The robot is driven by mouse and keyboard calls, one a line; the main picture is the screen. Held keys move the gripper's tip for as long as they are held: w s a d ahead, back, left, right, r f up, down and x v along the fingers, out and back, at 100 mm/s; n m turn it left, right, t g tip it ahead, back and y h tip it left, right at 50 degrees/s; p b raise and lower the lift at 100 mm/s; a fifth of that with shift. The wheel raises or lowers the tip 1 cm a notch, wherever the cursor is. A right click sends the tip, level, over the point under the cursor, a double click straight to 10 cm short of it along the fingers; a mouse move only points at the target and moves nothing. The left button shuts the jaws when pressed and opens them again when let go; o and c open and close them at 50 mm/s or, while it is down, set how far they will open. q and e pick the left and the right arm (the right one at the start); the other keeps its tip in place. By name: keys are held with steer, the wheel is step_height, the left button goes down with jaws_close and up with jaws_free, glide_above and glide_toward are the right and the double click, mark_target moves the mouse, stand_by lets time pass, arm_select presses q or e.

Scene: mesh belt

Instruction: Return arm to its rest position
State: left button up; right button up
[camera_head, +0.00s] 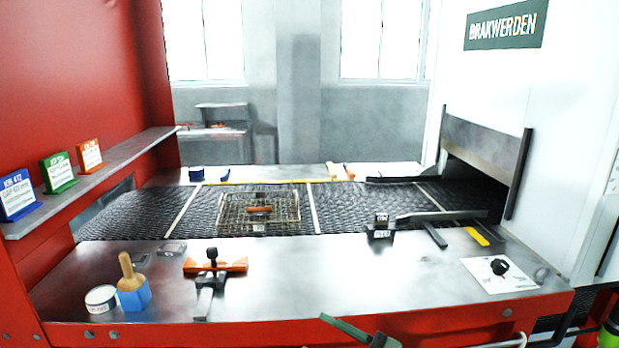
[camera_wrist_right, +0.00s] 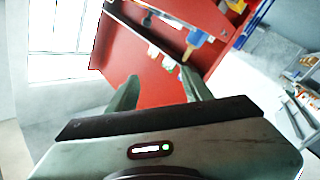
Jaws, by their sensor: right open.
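My right gripper (camera_wrist_right: 160,88) shows in the right wrist view with its two grey-green fingers spread apart and nothing between them. Behind the fingers are a red panel (camera_wrist_right: 140,62) and a tilted view of the workstation, with no contact visible. In the head view a grey-green piece, likely part of my right gripper (camera_head: 358,334), shows at the bottom edge, in front of the red front of the bench (camera_head: 440,318). My left gripper is in neither view.
A mesh belt (camera_head: 350,200) runs behind the steel bench, carrying a wire basket (camera_head: 228,212) with an orange-brown item. The bench middle is clear.

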steer(key=w+d+r+m+t+h, duration=0.1)
steer(key=d+r+m+t+h, duration=0.1)
steer(key=d+m+t+h, duration=0.85)
steer(key=s+d+f+m+g+h, duration=0.65)
steer(key=d+f, duration=0.25)
steer(key=f, duration=0.3)
steer(key=s+a+f+g, duration=0.1)
steer(key=s+f+g, duration=0.3)
steer(key=s, duration=0.3)
steer(key=s+f+g+y, duration=0.1)
steer(key=s+f+g, duration=0.2)
steer(key=s, duration=0.4)
steer(key=s+a+f+g, duration=0.1)
steer(key=s+f+g, duration=0.3)
steer(key=s, duration=0.3)
step_height(320, 180, down, 28)
steer(key=s+n+g, duration=0.1)
steer(key=s, duration=0.1)
steer(key=s+d+f+g, duration=0.1)
steer(key=s+d+f, duration=0.2)
steer(key=s+f, duration=1.1)
steer(key=s, duration=0.2)
steer(key=shift+s+f+g, duration=0.3)
steer(key=shift+s+f, duration=0.05)
